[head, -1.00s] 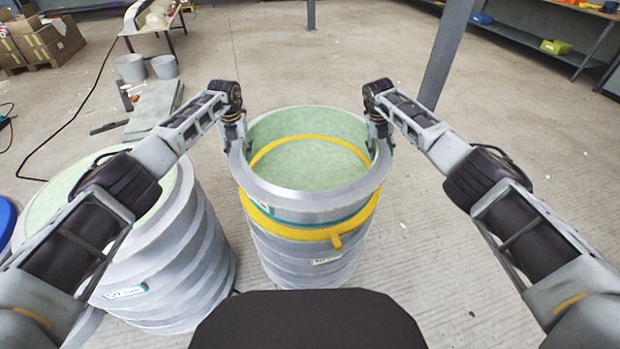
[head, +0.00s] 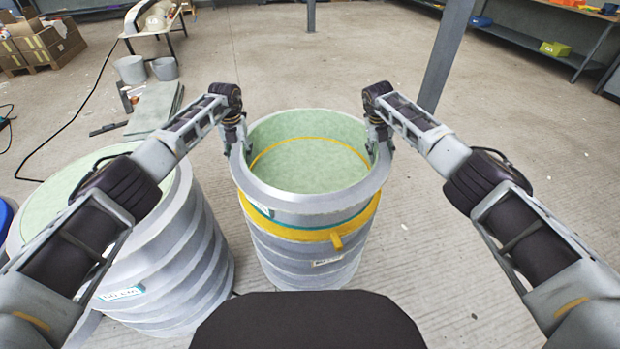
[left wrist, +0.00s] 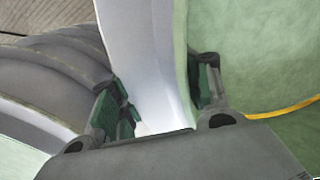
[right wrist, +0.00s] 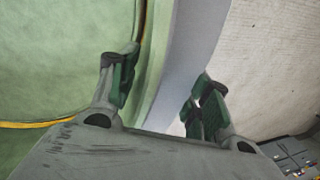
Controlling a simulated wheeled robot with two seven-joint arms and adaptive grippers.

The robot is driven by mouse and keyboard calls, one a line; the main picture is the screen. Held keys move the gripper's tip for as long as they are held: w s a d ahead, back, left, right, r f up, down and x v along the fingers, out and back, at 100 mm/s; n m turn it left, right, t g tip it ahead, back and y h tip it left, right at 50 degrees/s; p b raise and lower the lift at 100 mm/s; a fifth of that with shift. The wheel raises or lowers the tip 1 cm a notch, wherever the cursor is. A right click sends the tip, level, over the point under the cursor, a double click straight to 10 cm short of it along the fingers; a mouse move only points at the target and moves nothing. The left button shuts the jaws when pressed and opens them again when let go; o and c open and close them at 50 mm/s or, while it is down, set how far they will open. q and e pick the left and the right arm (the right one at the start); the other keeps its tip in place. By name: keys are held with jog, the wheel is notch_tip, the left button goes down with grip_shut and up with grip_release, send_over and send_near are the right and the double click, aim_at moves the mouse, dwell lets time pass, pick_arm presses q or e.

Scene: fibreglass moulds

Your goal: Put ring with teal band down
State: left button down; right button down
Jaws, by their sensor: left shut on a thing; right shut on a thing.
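The ring with the teal band (head: 312,205) is a wide grey ring, pale green inside, at the top of the middle stack (head: 305,276). A yellow collar (head: 300,232) with a tab sits directly below it; I cannot tell whether a gap remains between them. My left gripper (head: 242,150) is shut on the ring's left wall and my right gripper (head: 374,150) on its right wall. The wrist views show the ring's wall between the fingers, on the left (left wrist: 155,60) and on the right (right wrist: 176,75). The ring looks about level.
A wider grey ribbed stack (head: 165,260) with a green top stands close on the left, under my left arm. Buckets (head: 131,69) and grey slabs (head: 155,108) lie farther back left. A post (head: 446,55) stands back right. Floor to the right is clear.

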pick_arm(q)
jog(key=shift+w+a+f+b, duration=0.15)
jog(key=shift+f+b, duration=0.2)
jog(key=shift+b, duration=0.25)
pick_arm(e)
jog(key=shift+x, duration=0.75)
pick_arm(q)
jog(key=c, duration=1.1)
grip_release()
jog(key=shift+f, duration=0.1)
pick_arm(e)
jog(key=c, duration=1)
grip_release()
jog(key=shift+s+d, duration=0.1)
jog(key=shift+d, duration=0.1)
jog(key=shift+c, duration=0.2)
pick_arm(q)
jog(key=o, duration=0.4)
jog(key=shift+s, duration=0.2)
pick_arm(e)
jog(key=o, duration=0.3)
jog(key=shift+a+r, duration=0.1)
jog(key=shift+r, duration=0.05)
jog(key=shift+o, duration=0.2)
jog(key=shift+a, duration=0.1)
pick_arm(q)
jog(key=shift+r, duration=5.95)
pick_arm(e)
jog(key=shift+a, duration=0.1)
jog(key=shift+r, duration=0.2)
